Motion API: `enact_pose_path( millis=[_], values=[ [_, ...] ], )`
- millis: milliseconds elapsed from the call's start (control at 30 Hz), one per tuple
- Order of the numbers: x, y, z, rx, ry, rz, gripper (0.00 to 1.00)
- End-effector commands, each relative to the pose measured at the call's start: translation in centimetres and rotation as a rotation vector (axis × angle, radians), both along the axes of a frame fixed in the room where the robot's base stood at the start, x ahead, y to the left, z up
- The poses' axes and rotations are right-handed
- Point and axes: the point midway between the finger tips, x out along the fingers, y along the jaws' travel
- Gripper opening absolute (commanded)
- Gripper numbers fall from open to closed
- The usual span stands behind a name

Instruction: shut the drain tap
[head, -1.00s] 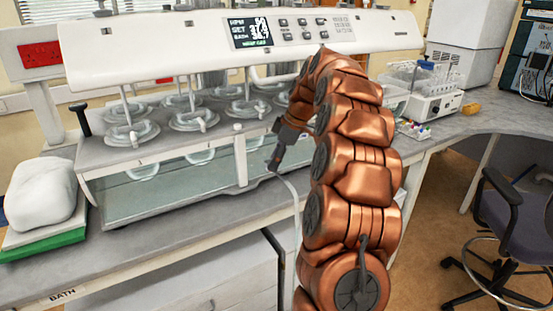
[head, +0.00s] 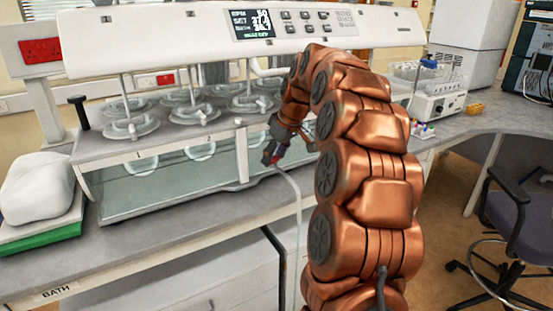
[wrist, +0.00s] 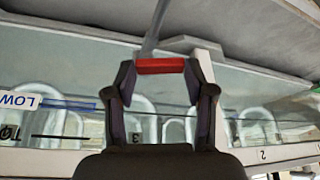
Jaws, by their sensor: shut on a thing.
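The drain tap's red handle (wrist: 160,66) lies crosswise between my fingertips in the wrist view. In the head view only a small red bit of it (head: 277,155) shows at the gripper's tip. My gripper (wrist: 160,75) is shut on the handle, a finger at each end. In the head view my gripper (head: 271,157) is low at the front of the water bath (head: 150,180). A pale drain hose (head: 297,205) runs down from there over the bench edge. The tap's body is mostly hidden by my gripper.
A white wrapped bundle on a green-edged base (head: 38,195) stands at the left. A bench instrument with a tube rack (head: 437,95) is beyond my arm. A chair (head: 505,215) stands at the right. Stirrer shafts and vessels (head: 130,120) fill the bath top.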

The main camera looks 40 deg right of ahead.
Motion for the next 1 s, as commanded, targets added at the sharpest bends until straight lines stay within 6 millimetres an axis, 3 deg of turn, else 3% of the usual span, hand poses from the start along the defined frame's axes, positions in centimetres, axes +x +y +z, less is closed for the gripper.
enact_pose_path(
  millis=[500, 1000],
  values=[
    [0.42, 0.29, -0.01, 0.000, -0.001, -0.317, 0.19],
    [0.50, 0.36, 0.04, 0.001, 0.000, -0.368, 0.19]
  ],
)
